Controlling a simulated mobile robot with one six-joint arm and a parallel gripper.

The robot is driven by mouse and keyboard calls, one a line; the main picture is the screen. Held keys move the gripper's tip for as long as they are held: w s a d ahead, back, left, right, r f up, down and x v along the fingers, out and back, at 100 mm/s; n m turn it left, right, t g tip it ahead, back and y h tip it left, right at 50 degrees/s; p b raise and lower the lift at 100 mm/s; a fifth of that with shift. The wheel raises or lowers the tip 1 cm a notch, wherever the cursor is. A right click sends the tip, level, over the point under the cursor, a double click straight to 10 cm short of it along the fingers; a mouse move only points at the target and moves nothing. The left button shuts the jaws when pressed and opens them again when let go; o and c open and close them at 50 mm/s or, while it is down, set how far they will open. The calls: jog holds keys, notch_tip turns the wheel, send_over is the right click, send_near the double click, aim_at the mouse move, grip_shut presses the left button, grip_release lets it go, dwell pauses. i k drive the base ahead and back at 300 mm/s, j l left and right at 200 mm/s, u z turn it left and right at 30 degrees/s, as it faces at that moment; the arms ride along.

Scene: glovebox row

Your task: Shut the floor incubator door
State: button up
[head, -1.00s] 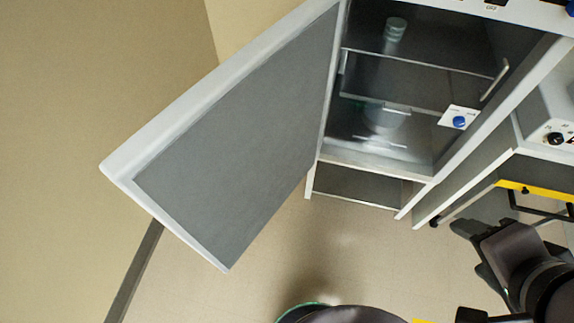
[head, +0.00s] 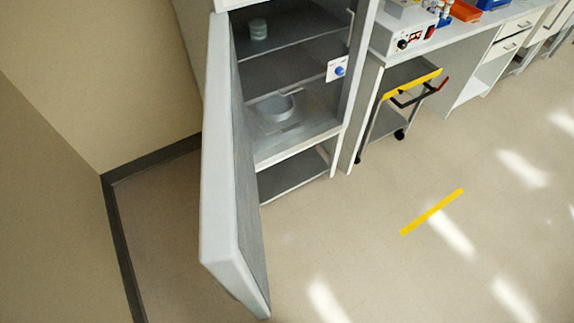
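The floor incubator (head: 329,135) stands against the wall at the upper middle of the head view. Its door (head: 222,170) is wide open, hinged on the left, and sticks out toward me. I see the door nearly edge-on, with a white rim and a narrow strip of its grey inner face (head: 247,170). My gripper is out of view.
A wall with dark skirting (head: 124,250) is left of the door. A cart with a yellow-edged handle (head: 412,83) stands under the bench right of the incubator. A yellow floor strip (head: 432,211) lies at right. The floor in front is clear.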

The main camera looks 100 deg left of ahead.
aim_at(231, 244)
jog(key=k+j+z, duration=0.5)
jog(key=k+z, duration=0.35)
jog(key=k, duration=0.15)
jog(key=k+z, duration=0.4)
jog(key=k, duration=0.15)
jog(key=k+u, duration=0.15)
jog(key=u, duration=0.25)
jog(key=k+j+u, duration=0.1)
jog(key=u, duration=0.3)
jog(key=k+j+u, duration=0.15)
jog(key=u, duration=0.25)
jog(key=k+j+u, duration=0.15)
jog(key=u, duration=0.25)
jog(key=k+j+u, duration=0.1)
jog(key=u, duration=0.3)
jog(key=j, duration=0.1)
